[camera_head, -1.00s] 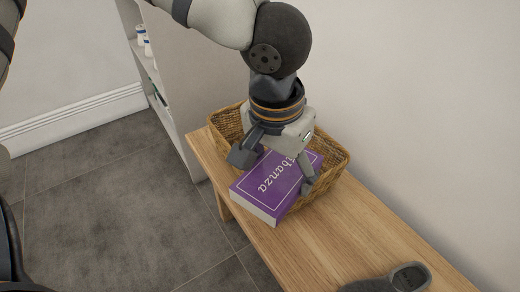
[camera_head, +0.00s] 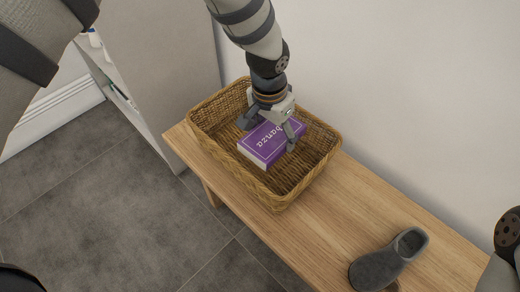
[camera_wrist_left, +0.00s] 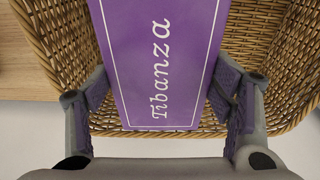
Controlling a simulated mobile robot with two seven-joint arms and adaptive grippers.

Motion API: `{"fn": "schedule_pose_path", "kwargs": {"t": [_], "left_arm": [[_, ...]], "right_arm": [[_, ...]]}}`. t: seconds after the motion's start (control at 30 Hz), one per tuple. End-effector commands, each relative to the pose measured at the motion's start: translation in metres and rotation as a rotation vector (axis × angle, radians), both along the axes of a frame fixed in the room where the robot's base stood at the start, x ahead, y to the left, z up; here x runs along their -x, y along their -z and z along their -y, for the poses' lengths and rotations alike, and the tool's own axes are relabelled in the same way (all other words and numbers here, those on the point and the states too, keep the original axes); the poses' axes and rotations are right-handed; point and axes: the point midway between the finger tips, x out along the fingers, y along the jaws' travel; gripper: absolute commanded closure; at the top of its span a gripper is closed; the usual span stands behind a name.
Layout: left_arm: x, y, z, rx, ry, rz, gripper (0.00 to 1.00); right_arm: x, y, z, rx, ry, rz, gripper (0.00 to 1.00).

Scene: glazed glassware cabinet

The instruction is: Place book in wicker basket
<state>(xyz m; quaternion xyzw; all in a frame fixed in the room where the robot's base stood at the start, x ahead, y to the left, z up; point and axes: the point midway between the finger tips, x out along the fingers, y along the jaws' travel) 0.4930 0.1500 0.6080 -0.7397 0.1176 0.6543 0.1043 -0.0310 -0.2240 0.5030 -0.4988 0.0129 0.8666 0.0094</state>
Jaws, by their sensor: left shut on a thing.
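The purple book (camera_head: 264,147) with white lettering is within the walls of the wicker basket (camera_head: 275,203), a little tilted. My left gripper (camera_head: 268,134) reaches down into the basket from above and is shut on the book, with one finger on either side of it. In the left wrist view the book (camera_wrist_left: 165,50) lies between the two fingers, and the basket weave (camera_wrist_left: 65,40) shows around it. Whether the book touches the basket floor cannot be told. My right gripper is out of view.
The basket stands on a wooden bench (camera_head: 325,220) along a white wall. A grey slipper (camera_head: 385,262) is on the bench at the lower right. A pale cabinet (camera_head: 175,70) stands beyond the bench's left end. The bench top between basket and slipper is clear.

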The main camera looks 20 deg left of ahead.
Motion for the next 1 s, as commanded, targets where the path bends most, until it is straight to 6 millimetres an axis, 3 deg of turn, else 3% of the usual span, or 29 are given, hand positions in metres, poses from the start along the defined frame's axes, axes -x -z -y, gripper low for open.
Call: {"fn": "schedule_pose_path", "kwargs": {"t": [0.1,0.3,0.6,0.93,0.97,1.0], "left_arm": [[-0.01,0.019,0.004,0.0,0.03,-0.003,0.67],[-0.011,0.067,0.005,0.0,0.038,-0.005,0.67],[-0.011,0.112,0.005,0.001,0.039,-0.004,0.67],[-0.012,0.117,0.005,0.001,0.037,-0.001,0.67],[-0.012,0.117,0.005,0.001,0.037,-0.001,0.21],[-0.012,0.116,0.005,0.001,0.037,-0.001,0.12]], "right_arm": [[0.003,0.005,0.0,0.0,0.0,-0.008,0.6],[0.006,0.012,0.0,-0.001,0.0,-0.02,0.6],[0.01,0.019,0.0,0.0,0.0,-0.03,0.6],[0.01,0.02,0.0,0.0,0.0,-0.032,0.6],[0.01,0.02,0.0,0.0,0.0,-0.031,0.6],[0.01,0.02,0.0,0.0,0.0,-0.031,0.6]]}}
